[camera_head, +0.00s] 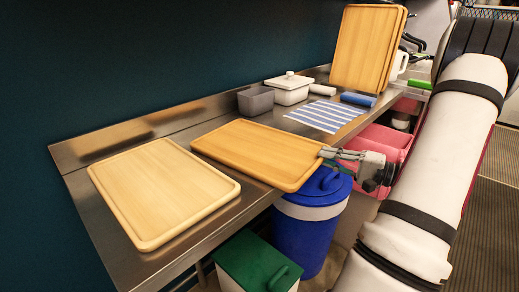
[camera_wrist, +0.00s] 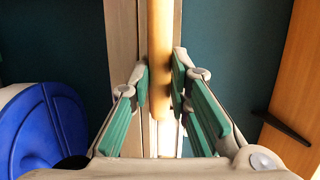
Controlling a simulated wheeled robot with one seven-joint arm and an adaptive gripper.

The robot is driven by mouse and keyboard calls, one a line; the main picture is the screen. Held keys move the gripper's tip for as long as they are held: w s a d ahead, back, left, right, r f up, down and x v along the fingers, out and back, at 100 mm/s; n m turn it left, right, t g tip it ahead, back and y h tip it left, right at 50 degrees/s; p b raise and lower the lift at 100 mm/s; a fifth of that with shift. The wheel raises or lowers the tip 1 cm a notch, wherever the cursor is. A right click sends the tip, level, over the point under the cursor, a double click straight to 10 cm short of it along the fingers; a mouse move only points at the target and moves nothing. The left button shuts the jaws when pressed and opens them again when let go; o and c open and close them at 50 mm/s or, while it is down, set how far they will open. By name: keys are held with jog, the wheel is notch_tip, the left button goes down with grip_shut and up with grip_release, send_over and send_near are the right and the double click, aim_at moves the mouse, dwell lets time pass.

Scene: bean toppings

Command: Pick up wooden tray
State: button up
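One wooden tray (camera_head: 262,153) lies in the middle of the steel counter, its right end over the front edge. My gripper (camera_head: 328,157) is at that right end, with its fingers around the rim. In the wrist view the tray (camera_wrist: 160,55) shows edge-on as a narrow wooden strip between the green finger pads of my gripper (camera_wrist: 160,85). The pads close in on both faces of the tray and appear to touch it. A second wooden tray (camera_head: 160,192) lies flat to the left, apart from the first. More wooden trays (camera_head: 366,47) stand upright at the back.
A grey container (camera_head: 256,100), a white lidded box (camera_head: 290,88) and a striped cloth (camera_head: 325,115) are behind on the steel counter (camera_head: 100,222). A blue bin (camera_head: 307,232) and a green-lidded bin (camera_head: 250,265) stand below its front edge. A pink container (camera_head: 382,142) is near my arm.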

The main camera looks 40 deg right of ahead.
grip_shut()
